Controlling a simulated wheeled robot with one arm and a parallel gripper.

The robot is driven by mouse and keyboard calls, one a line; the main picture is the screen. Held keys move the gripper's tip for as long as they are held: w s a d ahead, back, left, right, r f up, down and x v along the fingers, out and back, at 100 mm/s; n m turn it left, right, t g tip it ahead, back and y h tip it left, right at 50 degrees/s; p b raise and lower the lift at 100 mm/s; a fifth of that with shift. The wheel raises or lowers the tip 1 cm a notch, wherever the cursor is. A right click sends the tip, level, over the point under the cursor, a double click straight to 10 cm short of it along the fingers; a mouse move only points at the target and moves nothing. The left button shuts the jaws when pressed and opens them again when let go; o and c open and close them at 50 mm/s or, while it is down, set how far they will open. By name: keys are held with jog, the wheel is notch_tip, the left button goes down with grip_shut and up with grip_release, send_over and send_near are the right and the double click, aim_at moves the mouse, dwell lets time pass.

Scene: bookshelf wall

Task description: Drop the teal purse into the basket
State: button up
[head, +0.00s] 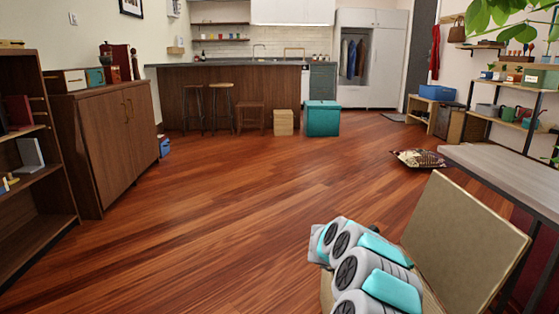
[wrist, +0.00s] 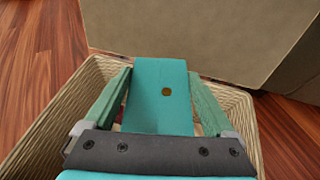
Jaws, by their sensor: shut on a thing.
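The teal purse (wrist: 160,96), flat-faced with a small gold-brown clasp, is held between the green fingers of my gripper (wrist: 160,78) in the wrist view. The fingers press on its left and right sides. The pale woven basket (wrist: 52,128) lies below, its walls showing to the left and right of the fingers. The purse hides much of the basket's inside, and its exact height over the basket is hard to tell. In the head view my arm fills the lower right, and the purse and my gripper are hidden behind it.
A beige upright panel (head: 465,240) stands beside my arm; a similar panel (wrist: 190,35) rises behind the basket. A grey table (head: 510,175) is at the right. A patterned cushion (head: 418,158) lies on the floor. The middle wooden floor (head: 240,200) is clear.

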jog(key=shift+f+p, duration=0.3)
jog(key=shift+f, duration=2.65)
jog(key=o, duration=1.1)
jog(key=shift+o, duration=0.2)
jog(key=v, duration=0.7)
jog(key=shift+a, duration=0.4)
jog(key=shift+r, duration=0.2)
